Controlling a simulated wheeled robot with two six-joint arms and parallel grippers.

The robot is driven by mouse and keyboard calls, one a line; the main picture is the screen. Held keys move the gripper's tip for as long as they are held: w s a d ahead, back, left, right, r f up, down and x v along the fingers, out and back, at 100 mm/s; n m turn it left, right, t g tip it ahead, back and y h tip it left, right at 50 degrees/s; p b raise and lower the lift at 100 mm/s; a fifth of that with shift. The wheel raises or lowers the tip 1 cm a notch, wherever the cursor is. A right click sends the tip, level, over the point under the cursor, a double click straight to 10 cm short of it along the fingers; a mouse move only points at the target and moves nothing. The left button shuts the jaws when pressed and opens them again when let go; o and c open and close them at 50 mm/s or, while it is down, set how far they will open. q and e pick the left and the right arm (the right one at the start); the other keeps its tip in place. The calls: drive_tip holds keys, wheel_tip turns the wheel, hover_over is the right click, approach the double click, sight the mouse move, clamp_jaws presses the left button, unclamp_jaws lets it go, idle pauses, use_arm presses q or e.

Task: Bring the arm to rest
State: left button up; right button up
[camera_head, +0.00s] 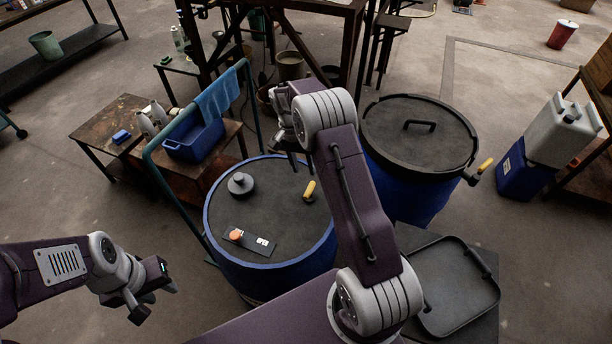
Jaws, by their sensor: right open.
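My right arm rises from the bottom and bends over the near blue vat (268,275). Its gripper (298,163) hangs open above the far part of the vat's dark lid (265,193), partly hidden by the arm's own wrist. I see nothing held in it. My left gripper (154,300) is at the lower left, above the floor and apart from the vat. Its fingers point down and right, and I cannot tell how far apart they are.
The lid bears a grey knob (241,184), a yellow handle (309,190) and a labelled plate (249,241) with an orange knob. A second lidded vat (420,135) stands behind my right arm. A black tray (455,290) lies right. A green rail (175,190) stands left.

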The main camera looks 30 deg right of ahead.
idle(0.4)
drive_tip(key=s+a+r+n+t, duration=0.1)
drive_tip(key=s+a+r, duration=0.35)
drive_tip(key=r, duration=0.45)
drive_tip(key=s+a+f+n+t, duration=0.1)
drive_tip(key=s+n, duration=0.3)
drive_tip(key=s, duration=0.4)
drive_tip(key=s+a+f+n+y, duration=0.1)
drive_tip(key=s+a+f+n, duration=0.3)
drive_tip(key=s, duration=0.4)
drive_tip(key=shift+n+t+y, duration=0.3)
drive_tip(key=shift+t, duration=0.1)
